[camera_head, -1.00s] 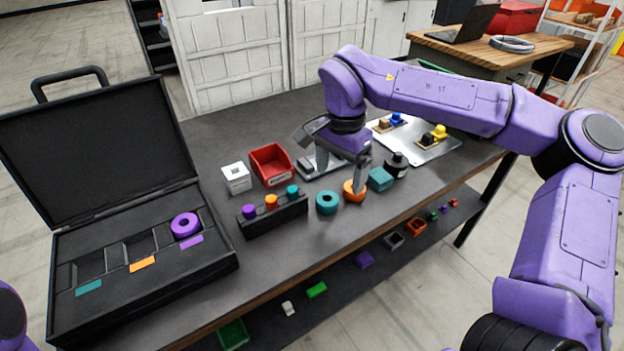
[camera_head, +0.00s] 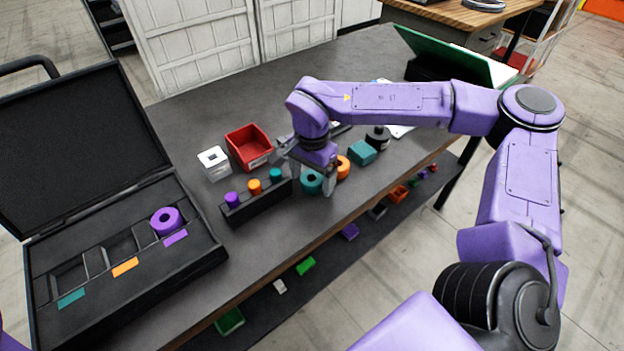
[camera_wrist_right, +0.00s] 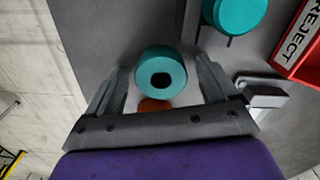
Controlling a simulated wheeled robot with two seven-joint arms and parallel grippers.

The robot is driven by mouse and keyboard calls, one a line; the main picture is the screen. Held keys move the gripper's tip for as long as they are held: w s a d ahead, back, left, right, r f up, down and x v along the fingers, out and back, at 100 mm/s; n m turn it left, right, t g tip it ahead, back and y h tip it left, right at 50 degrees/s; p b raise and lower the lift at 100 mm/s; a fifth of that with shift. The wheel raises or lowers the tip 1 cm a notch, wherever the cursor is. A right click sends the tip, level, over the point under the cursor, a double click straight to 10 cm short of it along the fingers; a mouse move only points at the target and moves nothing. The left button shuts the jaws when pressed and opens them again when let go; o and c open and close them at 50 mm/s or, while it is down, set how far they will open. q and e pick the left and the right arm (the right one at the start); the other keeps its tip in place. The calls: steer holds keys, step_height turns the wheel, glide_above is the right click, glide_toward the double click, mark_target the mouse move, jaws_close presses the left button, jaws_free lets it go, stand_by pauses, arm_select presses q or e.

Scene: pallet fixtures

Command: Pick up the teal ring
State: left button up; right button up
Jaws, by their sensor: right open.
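The teal ring (camera_head: 310,182) lies on the dark table, right of the black peg holder (camera_head: 256,203). In the right wrist view the teal ring (camera_wrist_right: 160,74) shows its dark centre hole, just beyond the fingertips and roughly centred between them. My right gripper (camera_head: 310,178) is over the ring from above, fingers apart and empty; it also shows open in the right wrist view (camera_wrist_right: 162,82). An orange ring (camera_head: 343,167) lies close to the teal one; part of it (camera_wrist_right: 153,105) shows between the fingers. My left gripper is out of view.
An open black case (camera_head: 130,270) holds a purple ring (camera_head: 166,221) at the left. The table front is clear.

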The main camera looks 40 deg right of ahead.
steer(key=c, duration=1.2)
